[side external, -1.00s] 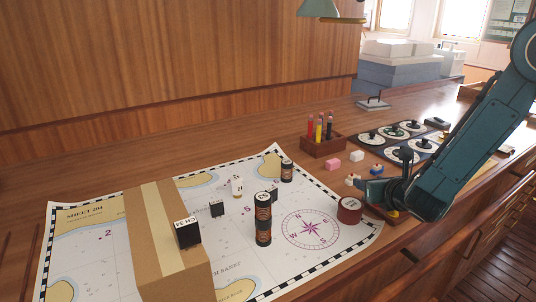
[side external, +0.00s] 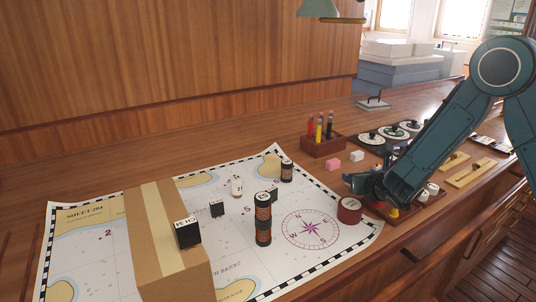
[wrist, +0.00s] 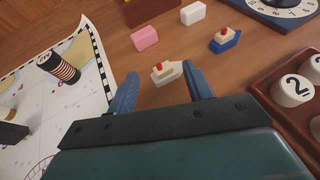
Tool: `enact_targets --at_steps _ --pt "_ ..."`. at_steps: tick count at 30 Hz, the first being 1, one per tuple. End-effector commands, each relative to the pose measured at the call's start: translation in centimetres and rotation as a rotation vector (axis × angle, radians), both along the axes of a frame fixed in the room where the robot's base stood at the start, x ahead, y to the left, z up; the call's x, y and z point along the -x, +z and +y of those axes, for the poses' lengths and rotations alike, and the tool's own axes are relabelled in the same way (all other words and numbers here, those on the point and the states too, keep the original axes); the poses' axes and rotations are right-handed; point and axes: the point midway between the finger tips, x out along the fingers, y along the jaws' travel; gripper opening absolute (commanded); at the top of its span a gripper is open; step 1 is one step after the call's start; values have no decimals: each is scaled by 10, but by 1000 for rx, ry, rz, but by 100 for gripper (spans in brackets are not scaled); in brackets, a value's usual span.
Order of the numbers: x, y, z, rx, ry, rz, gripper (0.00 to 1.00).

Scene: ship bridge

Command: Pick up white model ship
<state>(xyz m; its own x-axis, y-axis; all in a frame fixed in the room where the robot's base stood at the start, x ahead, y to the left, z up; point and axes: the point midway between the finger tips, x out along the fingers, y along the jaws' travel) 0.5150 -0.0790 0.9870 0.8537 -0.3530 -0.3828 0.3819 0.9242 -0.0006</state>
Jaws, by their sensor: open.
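The white model ship (wrist: 165,73), with a small red top, sits on the wooden desk in the wrist view. It lies between the tips of my open gripper (wrist: 159,78), with clear space on both sides of it. The blue fingers point toward the ship from the near side. In the side external view my gripper (side external: 362,185) is low over the desk beside the chart, and the white ship is hidden there. A blue and white model ship (wrist: 226,40) with a red top stands further right in the wrist view.
A pink block (wrist: 144,38) and a white block (wrist: 192,13) lie beyond the ship. A tray with white numbered pieces (wrist: 294,90) is close on the right. The chart (side external: 110,270) with dark striped cylinders (side external: 264,220) and a cardboard box (side external: 160,240) is on the left.

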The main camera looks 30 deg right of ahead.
Motion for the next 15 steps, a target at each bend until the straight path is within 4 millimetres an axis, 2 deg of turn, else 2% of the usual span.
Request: enact_targets --at_steps 9,15 --pt "-28 -12 -15 0 -2 0 51" --pt "-35 -14 -17 0 -1 -1 51"
